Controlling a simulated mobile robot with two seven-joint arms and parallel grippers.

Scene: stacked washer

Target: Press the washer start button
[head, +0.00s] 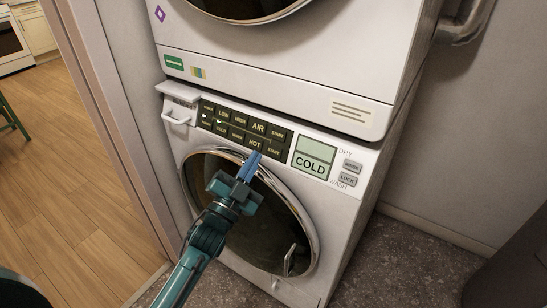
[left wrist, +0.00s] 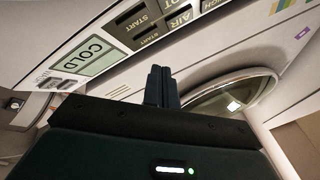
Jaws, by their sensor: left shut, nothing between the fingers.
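The washer (head: 341,215) is the lower machine of the stack. Its start button (head: 273,150) is at the right end of the panel's bottom row, beside HOT. The dryer's START button (head: 277,134) is just above it. My left gripper (head: 253,157) is shut and empty, its blue tips just below HOT and left of the washer start button. Contact cannot be told. The left wrist view is upside down; there the washer start button (left wrist: 135,22) shows beyond the shut fingertips (left wrist: 158,72). My right gripper is not in view.
The dryer (head: 275,65) is stacked above. A display reading COLD (head: 314,160) and two grey buttons are right of the panel. The round washer door (head: 262,225) is below, partly behind my arm. A door frame (head: 115,120) stands at left. Bare floor (head: 415,260) is at right.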

